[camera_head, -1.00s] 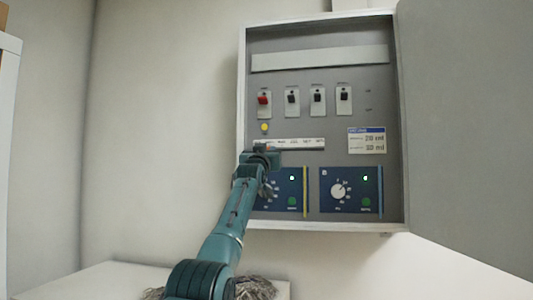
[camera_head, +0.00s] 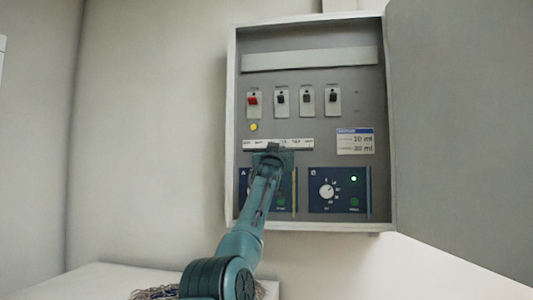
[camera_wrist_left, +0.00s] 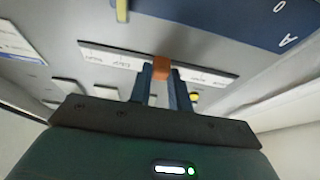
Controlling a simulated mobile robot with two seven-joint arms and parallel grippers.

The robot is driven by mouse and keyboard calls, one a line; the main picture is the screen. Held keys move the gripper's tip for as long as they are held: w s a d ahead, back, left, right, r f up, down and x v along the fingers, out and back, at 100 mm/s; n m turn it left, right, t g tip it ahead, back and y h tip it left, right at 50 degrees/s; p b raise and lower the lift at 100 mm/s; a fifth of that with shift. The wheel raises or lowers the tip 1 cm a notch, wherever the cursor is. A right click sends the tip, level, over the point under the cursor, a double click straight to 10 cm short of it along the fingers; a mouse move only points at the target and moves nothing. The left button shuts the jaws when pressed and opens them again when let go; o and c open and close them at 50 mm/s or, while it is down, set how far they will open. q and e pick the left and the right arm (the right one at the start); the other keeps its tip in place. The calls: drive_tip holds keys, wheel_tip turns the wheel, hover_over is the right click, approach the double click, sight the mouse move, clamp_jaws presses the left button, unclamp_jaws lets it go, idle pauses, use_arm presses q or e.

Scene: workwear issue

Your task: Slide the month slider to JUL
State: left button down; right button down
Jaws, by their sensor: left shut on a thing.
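The month scale is a white label strip (camera_head: 304,144) on the grey panel inside the open wall cabinet. It also shows upside down in the left wrist view (camera_wrist_left: 108,55), with print too blurred to read for certain. The month slider is an orange-brown knob (camera_wrist_left: 161,67) near the middle of the strip. My left gripper (camera_head: 273,149) is at the strip, and in the left wrist view its fingers (camera_wrist_left: 162,76) are shut on the knob. In the head view my gripper hides the knob and part of the strip. My right gripper is not in view.
Above the strip are a yellow button (camera_head: 254,127), a red switch (camera_head: 253,101) and several dark switches. A blue dial panel (camera_head: 318,204) sits below, right of my arm. The cabinet door (camera_head: 450,130) stands open at the right. A white surface (camera_head: 95,283) is at lower left.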

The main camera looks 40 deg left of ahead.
use_arm(q)
drive_tip(key=shift+w+d, duration=0.35)
drive_tip(key=shift+d, duration=0.3)
drive_tip(key=c, duration=1.3)
unclamp_jaws()
